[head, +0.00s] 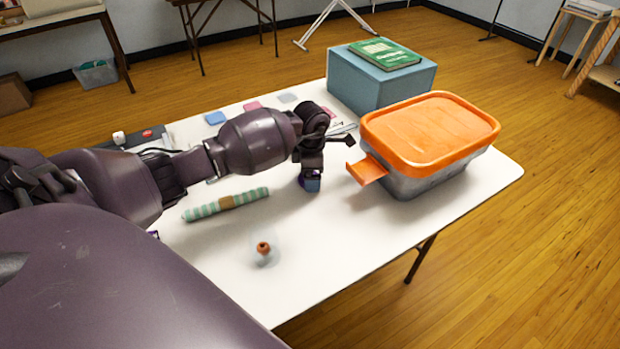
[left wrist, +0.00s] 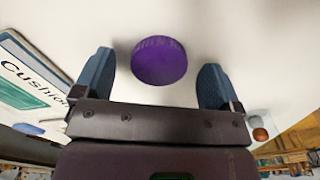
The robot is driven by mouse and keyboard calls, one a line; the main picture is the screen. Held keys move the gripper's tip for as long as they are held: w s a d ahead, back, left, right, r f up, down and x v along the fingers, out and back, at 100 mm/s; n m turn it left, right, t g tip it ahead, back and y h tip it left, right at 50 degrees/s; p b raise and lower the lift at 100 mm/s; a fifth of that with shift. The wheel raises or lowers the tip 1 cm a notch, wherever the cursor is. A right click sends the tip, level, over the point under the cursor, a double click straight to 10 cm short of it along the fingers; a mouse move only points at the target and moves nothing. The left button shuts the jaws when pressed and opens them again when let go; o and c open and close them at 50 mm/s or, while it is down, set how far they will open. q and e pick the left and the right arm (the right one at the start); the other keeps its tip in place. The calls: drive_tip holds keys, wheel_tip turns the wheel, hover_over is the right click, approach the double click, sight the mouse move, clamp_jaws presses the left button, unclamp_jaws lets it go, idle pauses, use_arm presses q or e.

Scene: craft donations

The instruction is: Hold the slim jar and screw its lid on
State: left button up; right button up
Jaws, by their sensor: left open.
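A round purple lid (left wrist: 160,61) lies on the white table between the fingers of my left gripper (left wrist: 157,82) in the left wrist view. The fingers are open, with a gap on each side of the lid. In the head view the left gripper (head: 311,183) points down at the table, and only a sliver of purple shows beside its blue fingertips. A small pale, perhaps clear item with a brown-orange top (head: 263,248) stands nearer the front edge. I cannot make out a slim jar for certain. My right gripper is not in view.
A grey bin with an orange lid (head: 430,128) stands right of the gripper, its orange tab sticking out towards it. A blue box (head: 375,82) carries a green book (head: 384,54) behind. A green striped roll (head: 226,204) lies left. The table's front middle is mostly clear.

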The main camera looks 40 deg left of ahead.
use_arm(q)
drive_tip(key=shift+f, duration=0.4)
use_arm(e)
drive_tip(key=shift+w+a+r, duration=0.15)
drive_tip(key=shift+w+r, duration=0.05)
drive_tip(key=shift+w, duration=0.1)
use_arm(q)
drive_tip(key=shift+c, duration=0.5)
drive_tip(key=c, duration=0.9)
drive_tip(key=shift+r, duration=0.1)
wheel_tip(320, 180, up, 20)
drive_tip(key=p, duration=0.2)
drive_tip(key=shift+p, duration=0.4)
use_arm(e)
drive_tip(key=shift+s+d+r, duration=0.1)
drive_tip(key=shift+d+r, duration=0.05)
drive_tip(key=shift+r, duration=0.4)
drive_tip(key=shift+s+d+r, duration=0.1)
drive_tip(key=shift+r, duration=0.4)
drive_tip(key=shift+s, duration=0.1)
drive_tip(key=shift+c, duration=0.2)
